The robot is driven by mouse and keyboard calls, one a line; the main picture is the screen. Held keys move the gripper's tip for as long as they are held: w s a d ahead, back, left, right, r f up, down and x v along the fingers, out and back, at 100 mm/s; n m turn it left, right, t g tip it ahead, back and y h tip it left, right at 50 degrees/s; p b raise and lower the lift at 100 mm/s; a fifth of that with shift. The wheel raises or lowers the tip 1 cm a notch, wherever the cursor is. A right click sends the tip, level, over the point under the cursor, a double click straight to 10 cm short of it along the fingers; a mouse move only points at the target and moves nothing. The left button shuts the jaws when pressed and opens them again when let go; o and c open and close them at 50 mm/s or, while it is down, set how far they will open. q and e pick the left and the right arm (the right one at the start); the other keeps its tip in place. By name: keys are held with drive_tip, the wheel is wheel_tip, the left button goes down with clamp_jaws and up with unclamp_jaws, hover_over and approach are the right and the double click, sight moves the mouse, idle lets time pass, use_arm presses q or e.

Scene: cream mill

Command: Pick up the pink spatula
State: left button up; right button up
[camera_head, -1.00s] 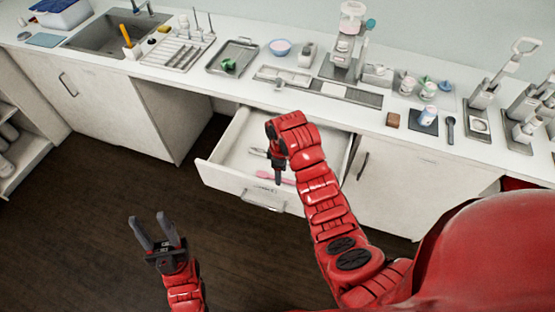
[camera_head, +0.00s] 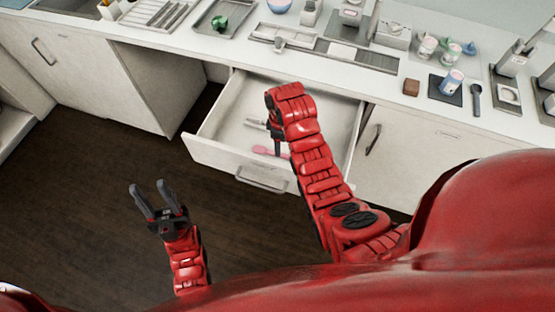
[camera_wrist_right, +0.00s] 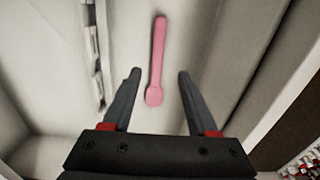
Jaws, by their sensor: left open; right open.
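The pink spatula (camera_head: 264,150) lies in the open drawer (camera_head: 222,154), partly hidden by my right arm in the head view. In the right wrist view the pink spatula (camera_wrist_right: 157,60) lies lengthwise on the drawer floor, its wide end towards me. My right gripper (camera_wrist_right: 158,85) is open above it, with the wide end showing between the two fingers; I see no contact. In the head view my right gripper (camera_head: 276,140) points down into the drawer. My left gripper (camera_head: 152,190) is open and empty over the dark floor, in front of the drawer.
A metal utensil (camera_wrist_right: 93,45) lies in the drawer beside the spatula, to its left in the right wrist view. The drawer walls surround the right gripper. The counter (camera_head: 385,95) above carries a tray, cups and a brown block (camera_head: 411,87).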

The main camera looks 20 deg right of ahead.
sight(282, 154)
drive_tip(key=shift+f, duration=0.5)
drive_tip(key=shift+d+f+p, duration=0.15)
drive_tip(key=shift+f+p, duration=0.4)
drive_tip(key=shift+p, duration=0.05)
drive_tip(key=shift+d+f+p, duration=0.2)
drive_tip(key=shift+f+p, duration=0.35)
drive_tip(key=shift+f, duration=1.5)
drive_tip(key=shift+c, duration=0.3)
clamp_jaws()
